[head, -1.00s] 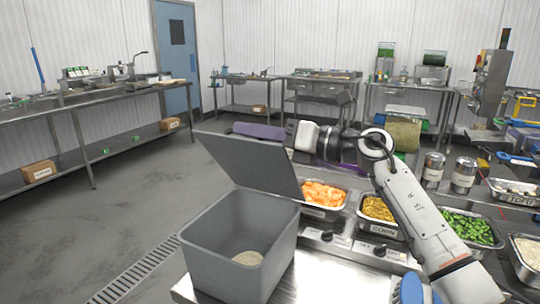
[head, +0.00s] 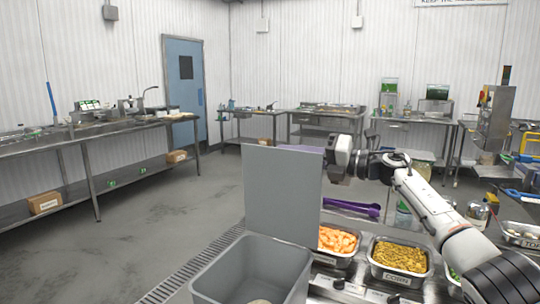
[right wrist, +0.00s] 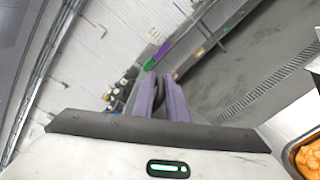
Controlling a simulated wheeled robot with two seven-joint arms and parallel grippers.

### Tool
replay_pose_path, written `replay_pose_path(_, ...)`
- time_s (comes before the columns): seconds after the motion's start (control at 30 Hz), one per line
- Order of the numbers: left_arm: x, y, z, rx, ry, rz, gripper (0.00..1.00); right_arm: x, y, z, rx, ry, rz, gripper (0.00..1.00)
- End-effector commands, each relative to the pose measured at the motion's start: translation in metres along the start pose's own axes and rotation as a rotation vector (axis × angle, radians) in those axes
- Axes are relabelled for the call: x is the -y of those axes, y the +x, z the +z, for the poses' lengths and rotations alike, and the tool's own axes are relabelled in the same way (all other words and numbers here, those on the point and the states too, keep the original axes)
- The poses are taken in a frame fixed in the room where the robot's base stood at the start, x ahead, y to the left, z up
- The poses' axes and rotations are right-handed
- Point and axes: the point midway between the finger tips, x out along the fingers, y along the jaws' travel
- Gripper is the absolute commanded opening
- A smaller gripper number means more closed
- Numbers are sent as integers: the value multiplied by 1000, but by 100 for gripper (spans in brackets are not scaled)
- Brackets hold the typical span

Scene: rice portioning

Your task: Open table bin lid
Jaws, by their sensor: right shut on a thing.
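The grey table bin (head: 212,284) stands at the bottom centre of the head view, its mouth open. Its flat grey lid (head: 281,192) stands about upright along the bin's far right side. My right gripper (head: 314,150) reaches in from the right at the lid's upper right edge. Its purple fingers are mostly hidden behind the lid in the head view. In the right wrist view the fingers (right wrist: 160,98) are close together with a dark grey strip between them. They are shut on the lid, though the contact itself is hard to see. My left gripper is not in view.
Trays of orange food (head: 337,240) and yellow corn (head: 399,257) sit right of the bin. A purple utensil (head: 352,207) lies behind them. Steel tables line the walls. The floor left of the bin is clear.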

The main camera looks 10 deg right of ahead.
Motion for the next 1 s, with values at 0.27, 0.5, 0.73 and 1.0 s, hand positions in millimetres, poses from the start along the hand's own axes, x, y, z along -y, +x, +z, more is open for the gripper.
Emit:
replay_pose_path(0.27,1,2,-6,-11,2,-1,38,14,-4,-4,-7,14,-21,0)
replay_pose_path(0.5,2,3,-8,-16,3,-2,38,14,-3,-5,-9,13,-21,24)
replay_pose_path(0.73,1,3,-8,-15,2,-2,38,12,-3,-3,-6,12,-17,28)
replay_pose_path(1.0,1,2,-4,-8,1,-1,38,9,-4,-2,-3,11,-13,28)
